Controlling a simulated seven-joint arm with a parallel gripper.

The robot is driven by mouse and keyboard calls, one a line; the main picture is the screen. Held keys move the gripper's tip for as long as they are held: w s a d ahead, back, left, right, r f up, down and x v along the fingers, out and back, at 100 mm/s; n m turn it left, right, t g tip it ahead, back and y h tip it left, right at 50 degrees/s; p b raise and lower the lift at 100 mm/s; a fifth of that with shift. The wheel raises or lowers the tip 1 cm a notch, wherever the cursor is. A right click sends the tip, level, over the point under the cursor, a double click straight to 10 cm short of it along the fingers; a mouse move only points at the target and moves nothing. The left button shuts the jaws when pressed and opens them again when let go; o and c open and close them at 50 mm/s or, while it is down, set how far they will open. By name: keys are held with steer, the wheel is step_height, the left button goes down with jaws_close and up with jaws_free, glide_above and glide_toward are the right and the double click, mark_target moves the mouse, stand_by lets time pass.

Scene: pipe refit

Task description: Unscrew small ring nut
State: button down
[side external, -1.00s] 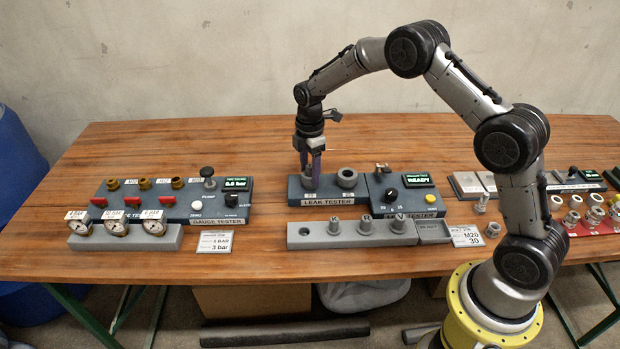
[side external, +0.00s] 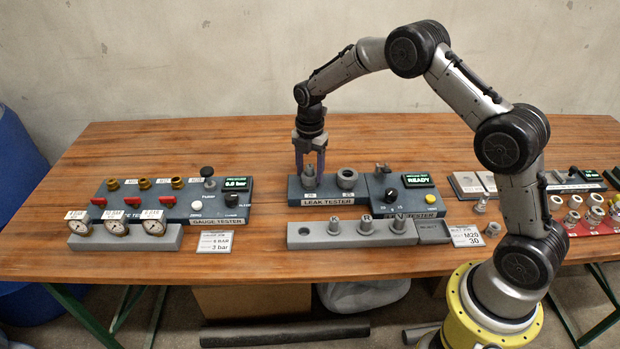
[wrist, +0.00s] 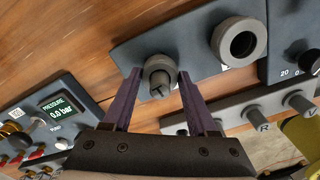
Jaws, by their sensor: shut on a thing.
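The small ring nut (wrist: 167,65) is a grey ring on the left port of the leak tester (side external: 330,190). A grey plug marked T (wrist: 158,88) stands up through its middle. My gripper (wrist: 159,77) points down at this port, with a purple finger on either side of the nut, shut on it. In the side view my gripper (side external: 310,172) is over the same port, and the plug and nut (side external: 310,177) show between the fingers. The contact faces of the fingers are hard to make out.
A larger ring nut (side external: 347,178) sits on the right port close by. A control box (side external: 407,195) reading READY adjoins the tester. In front, a grey rack (side external: 350,240) holds plugs marked K, R and V; its left hole is empty. A gauge tester (side external: 180,200) stands left.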

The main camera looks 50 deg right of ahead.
steer(key=shift+r, duration=0.7)
stand_by(0.4)
steer(key=shift+r, duration=2.15)
steer(key=shift+r, duration=0.1)
